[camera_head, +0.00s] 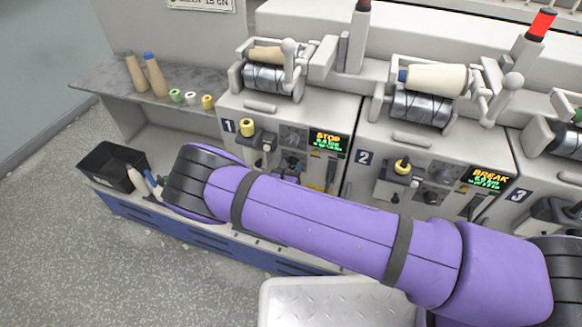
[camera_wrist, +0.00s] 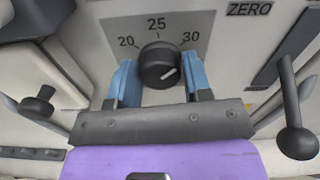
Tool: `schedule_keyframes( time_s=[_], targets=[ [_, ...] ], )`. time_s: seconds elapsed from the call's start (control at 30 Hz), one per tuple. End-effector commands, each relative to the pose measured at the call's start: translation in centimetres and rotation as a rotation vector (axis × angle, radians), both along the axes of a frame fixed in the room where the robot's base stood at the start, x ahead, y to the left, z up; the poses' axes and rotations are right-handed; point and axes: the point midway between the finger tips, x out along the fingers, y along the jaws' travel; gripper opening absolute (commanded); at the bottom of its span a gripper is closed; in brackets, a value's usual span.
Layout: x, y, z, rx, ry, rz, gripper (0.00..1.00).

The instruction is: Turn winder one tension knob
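The tension knob (camera_wrist: 160,65) is round and black with a white pointer mark. It sits on a grey scale plate (camera_wrist: 193,22) marked 20, 25 and 30, and its mark points right and slightly up. My gripper (camera_wrist: 160,78) has its two blue fingers on either side of the knob, with no clear gap showing; they look closed on it. In the head view, my purple arm reaches to winder one (camera_head: 318,110), whose display reads STOP in orange. The gripper and knob are mostly hidden there by the arm and cannot be made out clearly.
A black lever (camera_wrist: 292,112) stands right of the knob, and a black peg (camera_wrist: 38,104) stands left. Winder two (camera_head: 385,140) shows BREAK beside winder one. A shelf (camera_head: 105,78) with cones and small bobbins and a black bin (camera_head: 103,168) lie to the left.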

Motion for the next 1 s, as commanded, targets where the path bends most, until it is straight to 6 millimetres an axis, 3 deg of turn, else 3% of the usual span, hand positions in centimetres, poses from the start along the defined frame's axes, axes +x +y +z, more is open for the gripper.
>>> schedule_keyframes(
  time_s=[0.03,0.1,0.57,1.0],
  targets=[
    [-0.01,0.00,0.00,0.000,0.000,0.000,0.34],
    [-0.02,0.01,0.00,0.000,0.000,0.000,0.19],
    [-0.03,0.00,0.00,0.092,-0.032,0.000,0.19],
    [-0.09,-0.13,-0.04,0.436,-0.158,-0.001,0.19]
  ],
)
